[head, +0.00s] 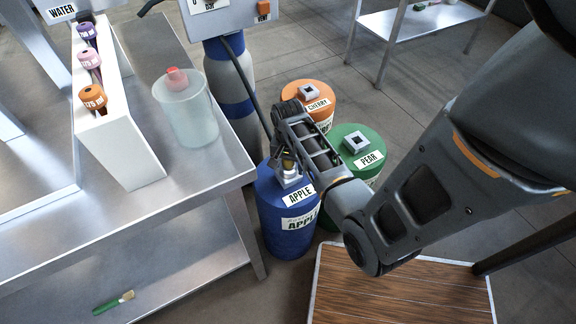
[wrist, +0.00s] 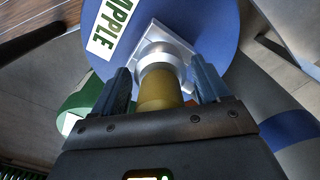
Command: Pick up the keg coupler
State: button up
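The keg coupler (wrist: 159,88), a brass-yellow cylinder with a silver collar, stands on the square silver fitting (wrist: 168,38) on top of the blue APPLE keg (head: 288,215). In the wrist view it lies between the two fingers of my gripper (wrist: 162,76), with a gap visible on each side. My gripper is open around it and does not appear to touch it.
An orange CHERRY keg (head: 318,104) and a green PEAR keg (head: 368,160) stand close behind and right of the APPLE keg. A metal table (head: 190,185) with a clear jug (head: 186,112) is at left. A wooden-topped surface (head: 400,295) is in front.

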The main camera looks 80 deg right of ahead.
jog(key=c, duration=1.2)
jog(key=shift+r, duration=0.1)
jog(key=shift+r, duration=0.45)
jog(key=r, duration=0.3)
jog(key=shift+s+d+r, duration=0.1)
jog(key=shift+s+r, duration=0.1)
jog(key=shift+r, duration=0.05)
jog(key=s+d+r, duration=0.1)
jog(key=s+r, duration=0.1)
jog(key=s, duration=0.1)
jog(key=s+d+r, duration=0.1)
jog(key=s+r, duration=0.1)
jog(key=s, duration=0.2)
jog(key=s+d+r, duration=0.1)
jog(key=s+r, duration=0.1)
jog(key=s, duration=0.1)
jog(key=shift+s+d+r, duration=0.25)
jog(key=shift+s+d, duration=0.05)
jog(key=shift+r+p, duration=0.1)
jog(key=shift+p, duration=0.45)
